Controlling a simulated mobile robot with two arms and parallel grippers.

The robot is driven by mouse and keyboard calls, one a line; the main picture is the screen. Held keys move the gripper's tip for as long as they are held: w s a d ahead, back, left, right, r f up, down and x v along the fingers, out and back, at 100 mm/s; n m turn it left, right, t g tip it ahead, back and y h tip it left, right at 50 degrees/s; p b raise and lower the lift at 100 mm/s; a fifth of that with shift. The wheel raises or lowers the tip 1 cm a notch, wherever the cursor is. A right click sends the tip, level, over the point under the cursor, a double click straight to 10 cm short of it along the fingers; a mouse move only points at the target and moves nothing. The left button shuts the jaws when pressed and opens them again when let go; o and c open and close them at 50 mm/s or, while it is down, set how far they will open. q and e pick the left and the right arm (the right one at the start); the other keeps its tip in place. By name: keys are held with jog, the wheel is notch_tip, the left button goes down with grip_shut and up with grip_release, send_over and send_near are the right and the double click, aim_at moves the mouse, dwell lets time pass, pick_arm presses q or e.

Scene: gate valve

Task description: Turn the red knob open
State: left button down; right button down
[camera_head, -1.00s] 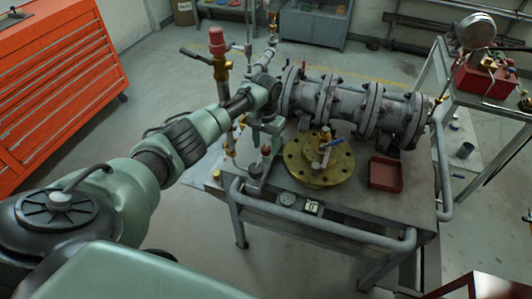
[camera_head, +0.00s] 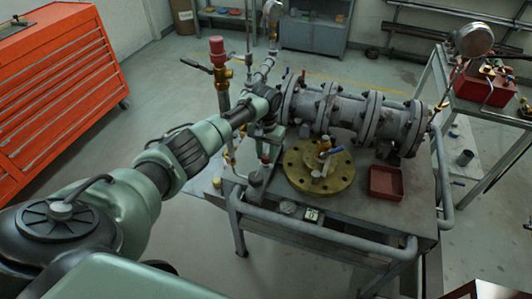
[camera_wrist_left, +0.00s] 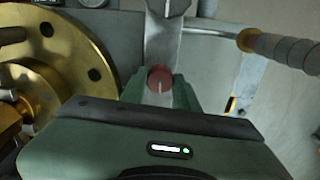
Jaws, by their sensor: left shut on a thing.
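The red knob (camera_wrist_left: 160,78) is small and round with a pale line on its top. In the left wrist view it sits between the two green fingertips. My left gripper (camera_wrist_left: 160,92) is shut on it, with one finger on each side. In the head view my left gripper (camera_head: 264,150) reaches down at the table's left end, beside the brass flange (camera_head: 335,184). There the gripper mostly hides the knob, and the grey fitting (camera_head: 256,180) shows below. My right gripper is not in view.
The grey table (camera_head: 420,215) carries a large flanged pipe (camera_head: 345,108) behind the gripper and a red tray (camera_head: 386,182) at right. A red-capped vertical pipe (camera_head: 218,50) stands left of my wrist. A tube rail (camera_head: 310,238) runs along the front edge.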

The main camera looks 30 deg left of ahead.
pick_arm(q)
jog(key=n+p, duration=0.2)
jog(key=n, duration=0.1)
jog(key=shift+r+p, duration=0.15)
jog(key=shift+p, duration=0.15)
jog(key=n+p, duration=0.2)
jog(key=n, duration=0.2)
jog(key=shift+n, duration=0.3)
jog(key=n+p, duration=0.2)
jog(key=n, duration=0.2)
jog(key=shift+n, duration=0.3)
jog(key=n, duration=0.4)
jog(key=shift+n+p, duration=0.4)
jog(key=c, duration=1.1)
grip_release()
jog(key=shift+o, duration=0.2)
